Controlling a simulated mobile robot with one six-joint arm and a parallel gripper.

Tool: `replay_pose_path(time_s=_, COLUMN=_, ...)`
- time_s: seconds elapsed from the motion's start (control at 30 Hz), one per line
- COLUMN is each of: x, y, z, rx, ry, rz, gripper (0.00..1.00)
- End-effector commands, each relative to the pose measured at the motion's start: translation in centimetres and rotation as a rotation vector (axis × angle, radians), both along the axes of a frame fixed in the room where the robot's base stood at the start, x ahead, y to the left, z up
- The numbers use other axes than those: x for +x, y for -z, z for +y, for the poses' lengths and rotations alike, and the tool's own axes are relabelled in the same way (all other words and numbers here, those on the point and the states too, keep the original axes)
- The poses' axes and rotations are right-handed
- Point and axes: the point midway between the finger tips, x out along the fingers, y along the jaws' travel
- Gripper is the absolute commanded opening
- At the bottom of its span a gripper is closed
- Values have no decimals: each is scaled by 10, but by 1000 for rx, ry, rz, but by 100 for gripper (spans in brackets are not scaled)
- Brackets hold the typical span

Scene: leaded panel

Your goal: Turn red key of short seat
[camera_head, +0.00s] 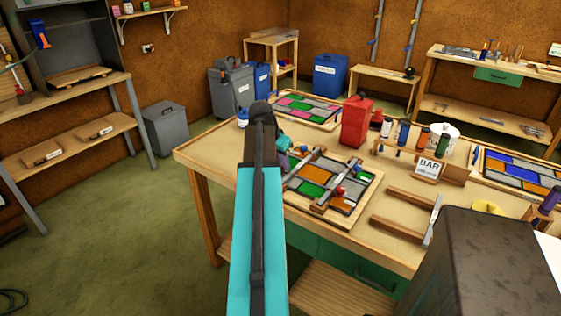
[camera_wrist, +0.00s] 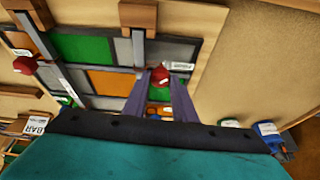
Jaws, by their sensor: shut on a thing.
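A leaded panel (camera_head: 312,188) of green, orange and grey panes lies on the workbench. In the wrist view my gripper (camera_wrist: 160,84) points down at the panel (camera_wrist: 105,80). Its two purple fingers are shut on a red key (camera_wrist: 159,77), beside a grey metal bar. A second red key (camera_wrist: 24,65) stands apart at the left; a red key (camera_head: 340,191) also shows near the panel's right side in the head view. In the head view my arm hides most of my gripper and the held key. I cannot tell from labels which key belongs to the short seat.
A wooden block (camera_wrist: 138,15) sits at the panel's edge. Other coloured panels (camera_head: 306,109) lie at the back and right. Bare benchtop (camera_head: 215,153) shows at the left.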

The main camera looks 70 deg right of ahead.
Motion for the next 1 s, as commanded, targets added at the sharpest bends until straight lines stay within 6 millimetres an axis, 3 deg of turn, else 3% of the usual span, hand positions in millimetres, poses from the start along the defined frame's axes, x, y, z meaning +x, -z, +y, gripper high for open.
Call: replay_pose_path(time_s=1.0, x=-6, y=-1, z=-2, rx=-2, ry=-800, rz=-3, gripper=2)
